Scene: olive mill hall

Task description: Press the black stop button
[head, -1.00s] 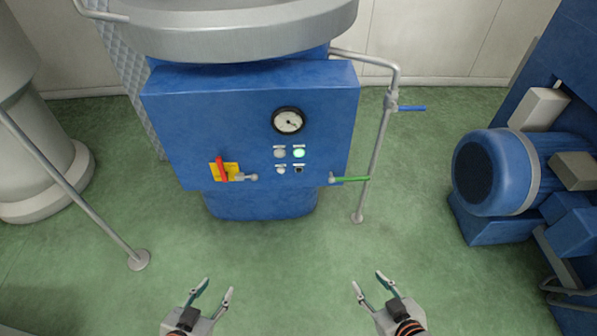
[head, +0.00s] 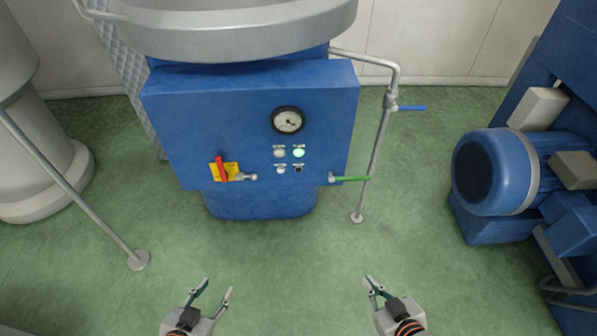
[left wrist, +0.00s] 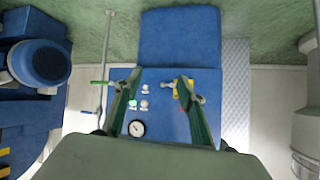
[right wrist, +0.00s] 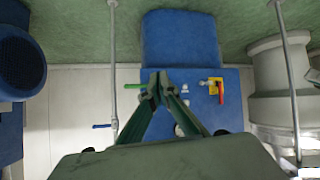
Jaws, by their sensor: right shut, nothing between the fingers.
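The black stop button (head: 298,169) sits low on the front of the blue control box (head: 200,110), under the lit green button (head: 298,153) and right of a white button (head: 281,170). My left gripper (head: 216,288) is open and empty, low in the head view, well short of the box. My right gripper (head: 372,284) is shut with nothing in it, also short of the box and to the right. In the right wrist view its closed fingers (right wrist: 157,80) hide part of the panel, and I cannot make out the black button there.
On the box are a gauge (head: 288,121), a red rotary switch (head: 222,169) on a yellow plate and a small valve. A green-handled valve (head: 350,179) and a vertical pipe (head: 377,150) stand right of the buttons. The floor before the box is clear.

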